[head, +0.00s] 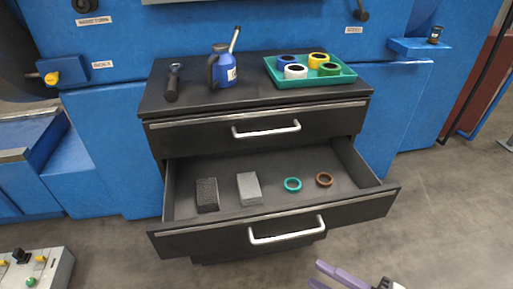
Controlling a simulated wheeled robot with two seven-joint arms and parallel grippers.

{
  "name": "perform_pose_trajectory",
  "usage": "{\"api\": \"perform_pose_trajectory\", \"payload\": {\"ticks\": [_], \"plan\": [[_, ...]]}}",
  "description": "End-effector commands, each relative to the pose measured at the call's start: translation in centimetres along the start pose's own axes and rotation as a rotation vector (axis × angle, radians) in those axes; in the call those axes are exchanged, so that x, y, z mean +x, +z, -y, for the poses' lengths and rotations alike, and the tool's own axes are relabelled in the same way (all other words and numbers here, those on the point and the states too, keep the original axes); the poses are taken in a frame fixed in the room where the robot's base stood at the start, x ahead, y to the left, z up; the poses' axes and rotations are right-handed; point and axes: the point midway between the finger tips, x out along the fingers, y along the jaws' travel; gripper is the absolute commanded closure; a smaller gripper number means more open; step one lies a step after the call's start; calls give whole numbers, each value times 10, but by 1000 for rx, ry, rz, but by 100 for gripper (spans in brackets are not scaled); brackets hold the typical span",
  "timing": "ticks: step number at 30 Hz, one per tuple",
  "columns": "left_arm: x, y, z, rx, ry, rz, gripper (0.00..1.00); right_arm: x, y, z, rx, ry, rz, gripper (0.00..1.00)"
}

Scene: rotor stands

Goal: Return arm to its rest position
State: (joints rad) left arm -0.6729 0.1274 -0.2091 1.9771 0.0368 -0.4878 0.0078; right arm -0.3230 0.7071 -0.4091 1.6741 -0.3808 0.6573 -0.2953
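My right gripper (322,276) shows at the bottom edge, right of centre. Its two purple fingers are spread apart with nothing between them. It is in front of and below the open lower drawer (275,232) of the black cabinet, apart from the drawer's handle (287,231). Most of the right arm is cut off by the frame. My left gripper is not in view.
The open drawer juts out and holds a dark block (207,194), a grey block (249,188), a teal ring (292,184) and a brown ring (324,179). On the cabinet top are a blue oil can (222,72) and a green tray (345,78) of coloured rings.

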Motion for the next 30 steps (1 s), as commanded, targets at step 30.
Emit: {"api": "perform_pose_trajectory", "payload": {"ticks": [30], "plan": [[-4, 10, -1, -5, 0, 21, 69, -44, 16, 137, 1331, 203, 996, 71]]}}
